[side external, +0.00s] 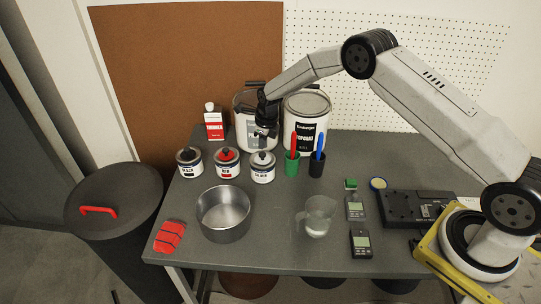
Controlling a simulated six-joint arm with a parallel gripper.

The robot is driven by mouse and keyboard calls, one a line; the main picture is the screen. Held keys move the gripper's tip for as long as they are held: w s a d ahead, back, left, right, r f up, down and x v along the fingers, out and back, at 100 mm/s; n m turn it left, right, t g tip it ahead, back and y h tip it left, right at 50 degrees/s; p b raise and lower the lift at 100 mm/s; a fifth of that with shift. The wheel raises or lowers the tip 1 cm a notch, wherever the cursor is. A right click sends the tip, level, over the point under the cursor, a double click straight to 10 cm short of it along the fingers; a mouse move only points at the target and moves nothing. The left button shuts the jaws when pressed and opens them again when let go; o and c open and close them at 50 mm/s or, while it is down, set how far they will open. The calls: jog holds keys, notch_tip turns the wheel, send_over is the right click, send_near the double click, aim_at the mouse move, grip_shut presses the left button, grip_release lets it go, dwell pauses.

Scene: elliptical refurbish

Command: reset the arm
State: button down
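My gripper (267,131) hangs above the back middle of the grey table (285,240), pointing down. It is in front of a large white bucket (246,140) and above the small silver-labelled paint can (262,168). It looks dark and small here, and I cannot tell whether its fingers are apart. I see nothing clearly held in it. My arm reaches in from the right, bent high at the elbow.
Paint cans (227,163), a metal pot (223,213), a clear jug (318,216), a red cloth-like item (169,236), green (292,165) and black (317,165) cups, a second bucket (306,115) and black devices (361,243) stand around. The table's front middle is partly clear.

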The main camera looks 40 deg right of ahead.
jog(key=shift+f, duration=1.25)
jog(key=shift+r, duration=0.1)
dwell(0.4)
jog(key=shift+r, duration=3.35)
jog(key=shift+r, duration=0.1)
jog(key=s+r+n, duration=0.9)
jog(key=s+n, duration=0.4)
jog(key=n, duration=0.2)
jog(key=s+a+r+n+t, duration=0.1)
jog(key=s+r+n, duration=0.1)
jog(key=s+n, duration=1.3)
jog(key=s, duration=0.3)
jog(key=shift+s+a+r+n+h, duration=0.15)
jog(key=shift+s+r+n+h, duration=0.05)
jog(key=shift+s+n+h, duration=0.2)
